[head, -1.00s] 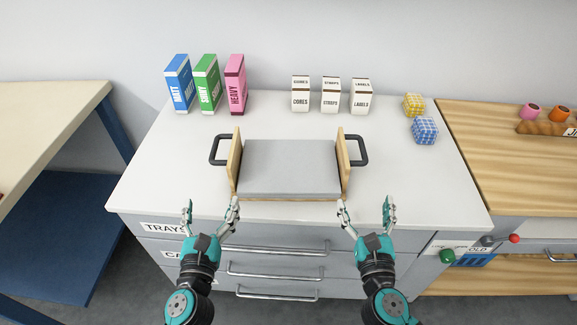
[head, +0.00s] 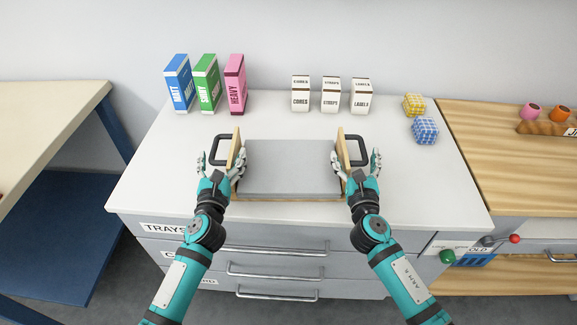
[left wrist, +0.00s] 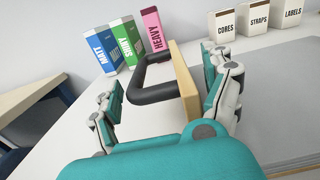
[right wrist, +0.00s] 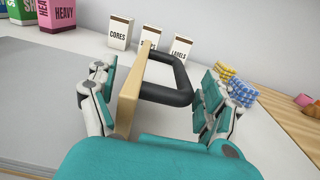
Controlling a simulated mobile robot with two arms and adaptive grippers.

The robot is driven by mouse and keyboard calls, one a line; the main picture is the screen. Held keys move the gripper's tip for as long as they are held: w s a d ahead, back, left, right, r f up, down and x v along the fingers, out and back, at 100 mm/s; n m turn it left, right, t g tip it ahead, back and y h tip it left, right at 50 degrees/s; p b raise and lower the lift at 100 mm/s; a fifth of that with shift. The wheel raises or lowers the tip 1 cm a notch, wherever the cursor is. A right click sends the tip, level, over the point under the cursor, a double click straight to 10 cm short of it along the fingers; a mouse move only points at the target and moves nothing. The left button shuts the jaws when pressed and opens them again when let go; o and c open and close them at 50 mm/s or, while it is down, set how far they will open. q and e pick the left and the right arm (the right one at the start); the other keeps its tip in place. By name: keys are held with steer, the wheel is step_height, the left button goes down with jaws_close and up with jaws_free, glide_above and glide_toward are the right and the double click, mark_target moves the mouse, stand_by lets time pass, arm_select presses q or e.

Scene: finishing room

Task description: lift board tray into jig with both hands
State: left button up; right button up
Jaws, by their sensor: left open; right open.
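The board tray (head: 290,196) sits on the white counter, with a grey board (head: 290,165) in it, wooden end walls and a dark handle on each end. My left gripper (head: 222,160) is open around the left end; in the left wrist view the left handle (left wrist: 140,85) and wooden wall (left wrist: 185,82) lie between its spread fingers. My right gripper (head: 356,160) is open around the right end; in the right wrist view the right handle (right wrist: 180,75) and wall (right wrist: 130,95) lie between its fingers. Neither gripper is closed on a handle. I cannot make out the jig.
Blue, green and pink boxes (head: 206,83) stand at the back left. Three white boxes (head: 331,95) stand behind the tray. A wooden bench (head: 510,150) adjoins on the right.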

arm_select(q)
steer(key=shift+c, duration=0.3)
arm_select(e)
steer(key=shift+c, duration=0.2)
arm_select(q)
steer(key=shift+d, duration=0.15)
steer(key=c, duration=1.6)
arm_select(e)
steer(key=shift+a, duration=0.15)
steer(key=c, duration=1.6)
